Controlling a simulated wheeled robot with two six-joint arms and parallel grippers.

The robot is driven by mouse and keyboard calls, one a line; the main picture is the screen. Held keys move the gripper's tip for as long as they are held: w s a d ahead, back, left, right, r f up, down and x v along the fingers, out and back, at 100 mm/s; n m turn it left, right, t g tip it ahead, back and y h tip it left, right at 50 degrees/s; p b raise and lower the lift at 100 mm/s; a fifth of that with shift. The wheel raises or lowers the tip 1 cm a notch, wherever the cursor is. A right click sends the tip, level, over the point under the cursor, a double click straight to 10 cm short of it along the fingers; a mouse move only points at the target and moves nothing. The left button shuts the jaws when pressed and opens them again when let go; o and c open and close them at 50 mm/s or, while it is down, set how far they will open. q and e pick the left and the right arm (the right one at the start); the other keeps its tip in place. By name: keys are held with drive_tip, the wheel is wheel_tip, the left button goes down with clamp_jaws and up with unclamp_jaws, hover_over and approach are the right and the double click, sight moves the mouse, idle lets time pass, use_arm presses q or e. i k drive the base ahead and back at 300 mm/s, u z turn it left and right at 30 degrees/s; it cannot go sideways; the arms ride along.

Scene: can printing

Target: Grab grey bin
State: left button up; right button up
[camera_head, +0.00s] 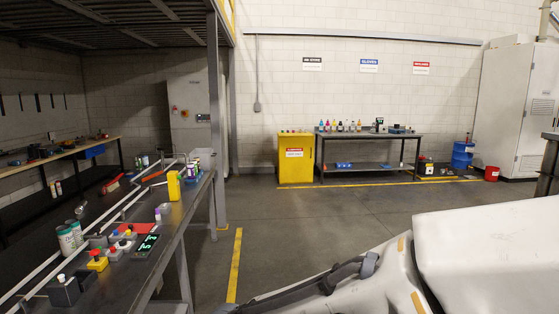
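I cannot make out a grey bin for certain in the head view. Large pale grey-white surfaces fill the lower right, with a dark grey jointed strip along their left side. I cannot tell whether these are parts of my own body or something else. Neither my left nor my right gripper shows.
A dark workbench (186,216) with cans and button boxes runs along the left. Across open floor (310,225) stand a yellow cabinet (296,167), a table (370,146) with bottles, a blue container (461,158) and a red bucket (491,173). A tall white cabinet (505,110) stands right.

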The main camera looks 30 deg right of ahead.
sight(207, 156)
drive_tip(key=z, duration=0.65)
drive_tip(key=i, duration=2.2)
drive_tip(key=z, duration=0.4)
drive_tip(key=i, duration=1.95)
drive_tip(key=u, duration=0.5)
drive_tip(key=i, duration=1.95)
drive_tip(key=u, duration=0.55)
